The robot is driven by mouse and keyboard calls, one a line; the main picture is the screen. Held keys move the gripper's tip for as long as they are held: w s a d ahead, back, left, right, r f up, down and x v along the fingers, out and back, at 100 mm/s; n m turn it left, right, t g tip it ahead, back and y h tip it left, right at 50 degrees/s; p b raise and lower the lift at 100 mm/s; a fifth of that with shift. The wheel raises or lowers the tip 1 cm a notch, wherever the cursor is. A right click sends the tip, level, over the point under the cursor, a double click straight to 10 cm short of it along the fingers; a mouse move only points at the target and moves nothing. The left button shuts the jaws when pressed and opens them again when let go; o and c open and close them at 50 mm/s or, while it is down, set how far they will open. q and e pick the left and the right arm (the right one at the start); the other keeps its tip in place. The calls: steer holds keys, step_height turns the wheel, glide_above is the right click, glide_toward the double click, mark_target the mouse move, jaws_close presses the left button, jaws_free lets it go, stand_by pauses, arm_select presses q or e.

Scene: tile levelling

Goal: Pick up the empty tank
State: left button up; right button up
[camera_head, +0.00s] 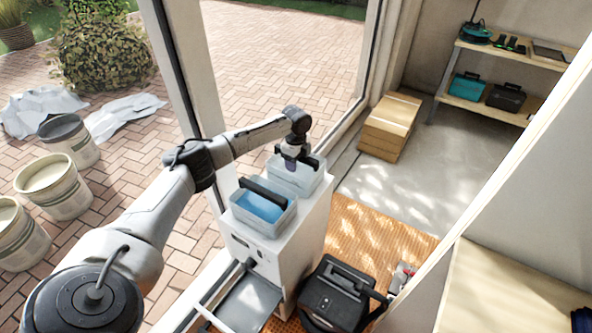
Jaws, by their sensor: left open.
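Two clear tanks with dark handles sit on top of a white cabinet (302,222). The nearer tank (262,215) holds blue liquid. The farther tank (308,185) looks pale, with no blue liquid visible in it. My left gripper (291,164) points down at the farther tank, by its dark handle. It is open, and its fingertips are partly hidden at the tank. I cannot tell if the fingers touch the handle. My right gripper is out of view.
A black case (340,293) stands beside the cabinet on an orange ribbed floor. A metal tray (247,304) sits low at the cabinet's front. A cardboard box (391,124) and shelves (505,75) stand farther back. Several buckets (57,187) stand on the paving at left.

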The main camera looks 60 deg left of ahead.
arm_select(q)
steer(key=shift+c, duration=0.3)
jaws_close()
